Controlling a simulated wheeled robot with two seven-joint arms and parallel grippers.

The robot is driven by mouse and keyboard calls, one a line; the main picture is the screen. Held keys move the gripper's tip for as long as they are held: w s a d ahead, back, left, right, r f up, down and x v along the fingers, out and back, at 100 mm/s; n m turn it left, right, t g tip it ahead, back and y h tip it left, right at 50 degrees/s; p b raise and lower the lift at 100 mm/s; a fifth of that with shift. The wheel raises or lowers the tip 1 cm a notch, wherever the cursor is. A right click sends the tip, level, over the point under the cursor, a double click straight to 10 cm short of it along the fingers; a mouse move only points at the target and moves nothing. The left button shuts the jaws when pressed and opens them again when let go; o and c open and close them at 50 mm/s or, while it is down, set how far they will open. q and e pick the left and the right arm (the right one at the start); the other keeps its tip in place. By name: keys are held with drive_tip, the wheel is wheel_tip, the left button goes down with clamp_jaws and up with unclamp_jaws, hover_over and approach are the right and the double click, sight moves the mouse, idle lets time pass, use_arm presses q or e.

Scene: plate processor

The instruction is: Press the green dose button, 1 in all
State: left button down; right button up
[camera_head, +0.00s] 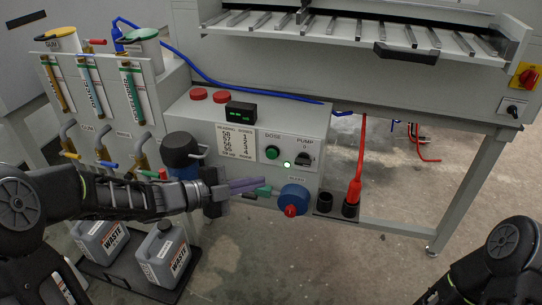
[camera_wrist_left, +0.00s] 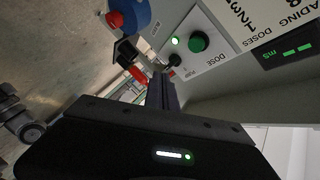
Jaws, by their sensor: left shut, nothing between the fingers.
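The green dose button (camera_head: 272,152) is a round knob on the front of the grey control box, under the word DOSE. It also shows in the left wrist view (camera_wrist_left: 199,42), near the top, beyond the fingers. My left gripper (camera_head: 262,184) is shut and empty, with its purple-grey fingers below and a little left of the button in the head view. In the left wrist view its fingers (camera_wrist_left: 161,92) point up toward the panel, apart from the button. A lit green lamp (camera_head: 287,165) sits right of and below the button. My right gripper is out of view.
A display (camera_head: 240,111) and red buttons (camera_head: 221,96) top the box. Waste jugs (camera_head: 166,252) stand below left. The floor at right is mostly clear.

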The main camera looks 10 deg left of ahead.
sight(272, 154)
use_arm(q)
drive_tip(key=w, duration=0.7)
drive_tip(key=shift+d, duration=0.25)
drive_tip(key=shift+w, duration=0.1)
drive_tip(key=shift+w+p, duration=0.1)
drive_tip(key=shift+p, duration=0.25)
idle(1.3)
drive_tip(key=shift+w, duration=0.35)
drive_tip(key=shift+w+p, duration=0.3)
drive_tip(key=shift+w, duration=0.2)
idle(0.8)
idle(0.3)
drive_tip(key=shift+s, duration=0.95)
